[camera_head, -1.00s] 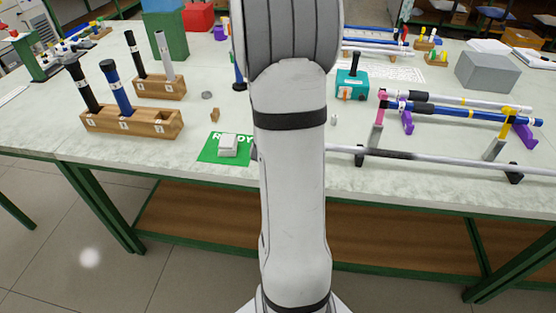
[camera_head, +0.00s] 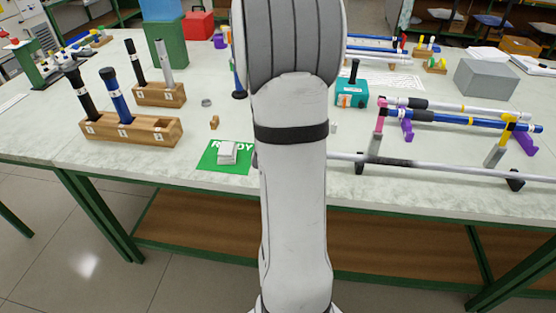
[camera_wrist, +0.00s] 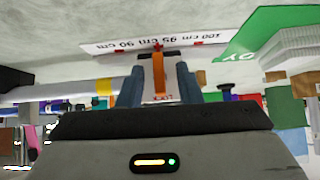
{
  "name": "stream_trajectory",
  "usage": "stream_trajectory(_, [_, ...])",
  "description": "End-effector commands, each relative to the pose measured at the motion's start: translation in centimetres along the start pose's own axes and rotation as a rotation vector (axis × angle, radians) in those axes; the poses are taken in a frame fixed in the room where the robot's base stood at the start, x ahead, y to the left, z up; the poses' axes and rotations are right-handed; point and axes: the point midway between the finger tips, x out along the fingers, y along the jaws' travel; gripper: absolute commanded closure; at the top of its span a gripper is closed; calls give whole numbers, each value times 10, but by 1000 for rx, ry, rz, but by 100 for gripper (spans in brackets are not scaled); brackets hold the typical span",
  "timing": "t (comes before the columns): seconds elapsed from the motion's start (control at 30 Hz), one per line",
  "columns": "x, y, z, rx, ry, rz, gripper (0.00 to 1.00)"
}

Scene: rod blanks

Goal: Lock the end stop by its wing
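In the wrist view, an orange wing (camera_wrist: 158,72) stands between the two blue-grey fingers of my gripper (camera_wrist: 158,86). A gap shows on either side of the wing, so the gripper looks open around it. A pale part with small red lettering lies behind the wing, partly hidden by the gripper body. A white scale strip (camera_wrist: 140,47) marked 90, 95 and 100 cm lies beside it. A grey rod (camera_wrist: 55,93) with a yellow band comes in from the left. In the head view, my arm hides the gripper and end stop; the long rod (camera_head: 440,170) runs out to the right.
A green READY mat (camera_head: 207,159) with a white block (camera_head: 228,151) lies left of my arm. Wooden racks (camera_head: 150,133) hold upright rods farther left. A teal box (camera_head: 352,95), more rods on stands (camera_head: 460,115) and a grey box (camera_head: 487,78) are on the right.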

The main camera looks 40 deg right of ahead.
Motion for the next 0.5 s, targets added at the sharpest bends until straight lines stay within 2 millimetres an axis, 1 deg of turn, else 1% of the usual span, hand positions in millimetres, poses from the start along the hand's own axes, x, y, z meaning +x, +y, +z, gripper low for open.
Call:
stream_trajectory(0.07, [-1,0,0,0,-1,0,68])
stream_trajectory(0.17, [-9,0,-1,0,0,-1,68])
stream_trajectory(0.27, [-24,0,-2,0,2,-1,68])
stream_trajectory(0.4, [-56,0,-4,1,4,-2,68])
stream_trajectory(0.43, [-58,0,-2,0,4,-1,68])
stream_trajectory(0.47, [-55,1,1,1,4,3,68])
stream_trajectory(0.5, [-57,2,1,1,5,7,68])
